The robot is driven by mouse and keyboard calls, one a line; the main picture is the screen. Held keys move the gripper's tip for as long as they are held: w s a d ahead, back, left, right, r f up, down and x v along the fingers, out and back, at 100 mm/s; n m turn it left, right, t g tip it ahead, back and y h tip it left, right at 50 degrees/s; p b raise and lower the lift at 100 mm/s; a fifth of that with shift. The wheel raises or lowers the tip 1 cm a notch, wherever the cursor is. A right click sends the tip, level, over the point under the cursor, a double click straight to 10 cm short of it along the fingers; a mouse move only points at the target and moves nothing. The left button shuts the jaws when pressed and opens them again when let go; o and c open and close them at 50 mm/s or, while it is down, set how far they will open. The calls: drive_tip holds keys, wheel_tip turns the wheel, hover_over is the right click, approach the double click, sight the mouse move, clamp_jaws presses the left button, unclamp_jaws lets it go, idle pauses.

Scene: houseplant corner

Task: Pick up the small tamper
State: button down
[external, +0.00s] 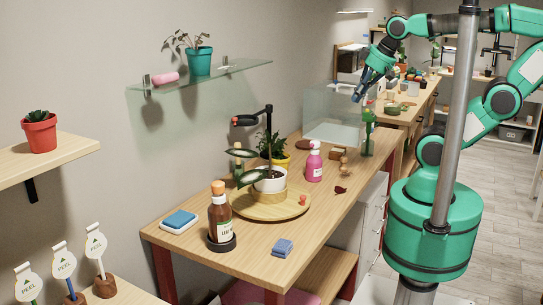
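A small light-brown turned wooden piece (344,161) stands upright on the wooden table, right of the pink bottle. It looks like the small tamper, but it is too small in the external view to be sure. My gripper (357,96) is high above the far end of the table, pointing down and to the left, well apart from the wooden piece. Its fingers are too small and dark to show whether they are open. I see nothing clearly held in it.
The table (185,240) also bears a pink bottle (314,167), a brown bottle (220,222), a round wooden tray (240,208) with a potted plant, and a green bottle (367,138). A clear glass tank (325,122) stands behind. The table's front right is mostly clear.

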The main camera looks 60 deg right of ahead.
drive_tip(key=c, duration=1.4)
unclamp_jaws()
drive_tip(key=n+g+p, duration=0.4)
drive_tip(key=g+p, duration=0.2)
drive_tip(key=p, duration=0.1)
hover_over(344, 164)
drive_tip(key=d, duration=0.1)
wheel_tip(344, 164, down, 20)
drive_tip(key=shift+w+f, duration=0.15)
drive_tip(key=shift+f, duration=0.05)
drive_tip(key=shift+f+b, duration=0.1)
drive_tip(key=shift+b, duration=0.2)
drive_tip(key=shift+d+f+b, duration=0.1)
drive_tip(key=shift+f+b, duration=0.65)
drive_tip(key=shift+f, duration=3.45)
